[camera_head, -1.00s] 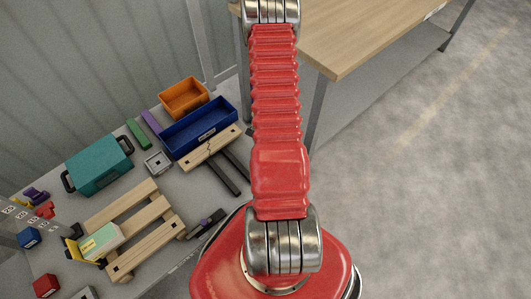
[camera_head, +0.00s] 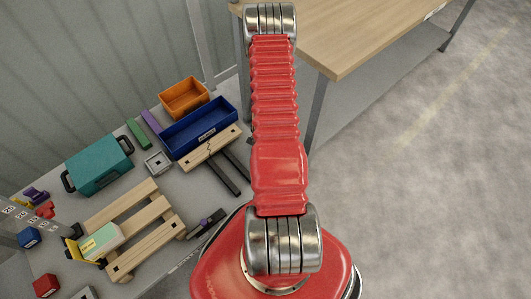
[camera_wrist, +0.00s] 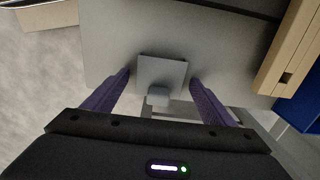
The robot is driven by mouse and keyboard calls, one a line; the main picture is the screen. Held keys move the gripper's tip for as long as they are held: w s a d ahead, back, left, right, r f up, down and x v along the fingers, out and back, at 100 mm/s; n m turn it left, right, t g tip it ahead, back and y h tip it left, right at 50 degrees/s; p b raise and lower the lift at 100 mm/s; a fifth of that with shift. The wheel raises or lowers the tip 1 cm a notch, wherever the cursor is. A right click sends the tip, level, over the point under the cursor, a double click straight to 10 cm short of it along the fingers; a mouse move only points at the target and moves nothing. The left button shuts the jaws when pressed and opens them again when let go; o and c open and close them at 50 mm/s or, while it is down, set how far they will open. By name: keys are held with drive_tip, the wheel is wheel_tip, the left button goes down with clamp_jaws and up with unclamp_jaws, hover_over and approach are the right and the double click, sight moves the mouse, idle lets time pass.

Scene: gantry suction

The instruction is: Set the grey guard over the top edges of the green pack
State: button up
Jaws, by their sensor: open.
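The grey guard (camera_wrist: 162,73) is a flat grey plate with a small raised tab (camera_wrist: 157,95), lying on a grey surface in the wrist view. My gripper (camera_wrist: 159,78) is open, with one purple finger on each side of the guard and a visible gap on both sides. Whether the fingers are down at the guard's height I cannot tell. In the head view the green pack (camera_head: 102,240), a pale green box with a yellowish label, lies on the wooden pallet (camera_head: 147,240) at lower left. My arm hides the guard and gripper in that view.
A yellow-and-black stop (camera_head: 73,248) stands beside the pack. A teal case (camera_head: 99,165), a blue tray (camera_head: 200,129), an orange bin (camera_head: 183,97) and a wooden piece (camera_head: 211,147) stand on the bench. A wooden edge (camera_wrist: 293,50) shows at right in the wrist view.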

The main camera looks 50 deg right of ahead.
drive_tip(key=shift+c, duration=0.4)
drive_tip(key=c, duration=1)
drive_tip(key=shift+r, duration=0.15)
drive_tip(key=shift+c, duration=0.2)
wheel_tip(320, 180, up, 10)
idle(0.6)
